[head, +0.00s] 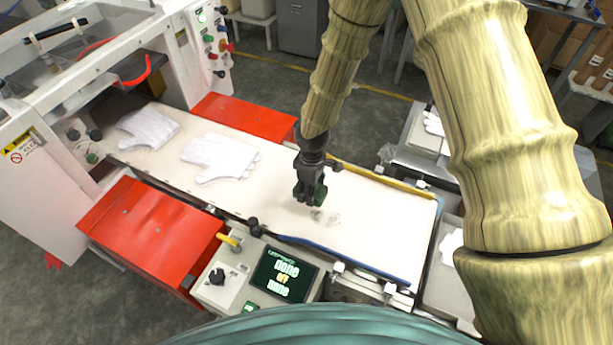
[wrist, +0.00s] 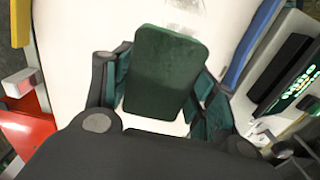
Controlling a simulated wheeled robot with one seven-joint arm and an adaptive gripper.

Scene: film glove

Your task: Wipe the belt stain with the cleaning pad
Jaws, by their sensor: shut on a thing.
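My gripper (head: 309,190) is above the right half of the white conveyor belt (head: 375,220). It is shut on a dark green cleaning pad (wrist: 168,72), which sits between the two fingers in the wrist view. In the head view the pad (head: 318,194) shows at the fingertips, low over the belt; I cannot tell whether it touches. The grey belt stain (head: 333,219) shows as small smudges just below and right of the pad in the head view. In the wrist view, faint grey marks (wrist: 184,28) show beyond the pad's far edge.
Two white gloves (head: 220,156) (head: 150,128) lie on the left part of the belt. A blue rail (head: 345,261) and a control box with a screen (head: 284,275) line the near side. A yellow rail (head: 385,181) lines the far side. Red covers (head: 150,225) flank the belt.

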